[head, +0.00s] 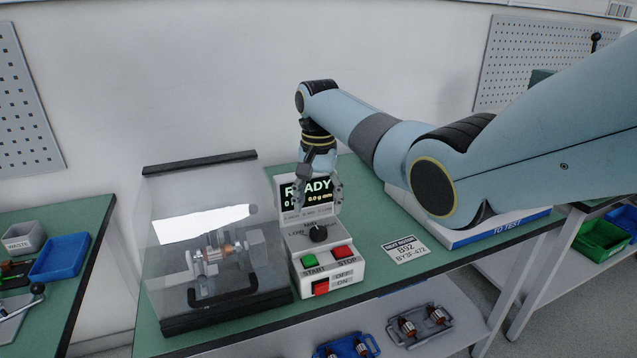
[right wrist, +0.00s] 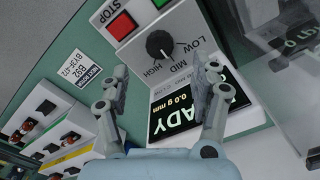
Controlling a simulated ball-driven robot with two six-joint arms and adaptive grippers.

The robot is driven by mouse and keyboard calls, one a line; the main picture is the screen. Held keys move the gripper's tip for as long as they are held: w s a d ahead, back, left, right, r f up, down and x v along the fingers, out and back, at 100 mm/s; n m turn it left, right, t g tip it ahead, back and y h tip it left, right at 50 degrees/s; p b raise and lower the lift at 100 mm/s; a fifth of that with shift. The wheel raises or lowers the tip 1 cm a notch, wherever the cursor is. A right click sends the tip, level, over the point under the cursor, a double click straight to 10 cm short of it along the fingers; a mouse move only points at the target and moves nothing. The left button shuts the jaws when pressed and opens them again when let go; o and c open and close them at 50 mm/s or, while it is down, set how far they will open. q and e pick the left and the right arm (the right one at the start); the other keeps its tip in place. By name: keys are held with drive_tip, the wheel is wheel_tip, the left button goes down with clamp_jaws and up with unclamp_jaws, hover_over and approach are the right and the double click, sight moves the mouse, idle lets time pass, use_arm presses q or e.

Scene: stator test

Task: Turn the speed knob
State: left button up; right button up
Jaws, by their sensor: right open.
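The black speed knob (head: 318,233) sits on the sloped face of the white control box (head: 345,268), below the lit READY display (head: 306,192). It also shows in the right wrist view (right wrist: 160,44), ringed by the labels LOW, MID and HIGH; its exact pointer setting is hard to tell. My right gripper (head: 319,203) hangs above the knob in front of the display, fingers open and empty. In the right wrist view the two fingertips (right wrist: 161,72) stand apart on either side, short of the knob and not touching it. My left gripper is not in view.
A green START button (head: 309,260), a red STOP button (head: 343,252) and a red ON/OFF switch (head: 321,287) lie below the knob. A clear-covered test rig (head: 160,240) stands close on the left. A label card (head: 406,249) and a TO TEST tray (head: 507,232) lie right.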

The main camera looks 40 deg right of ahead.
wheel_tip(320, 180, up, 5)
drive_tip(key=shift+r, duration=0.1)
idle(0.6)
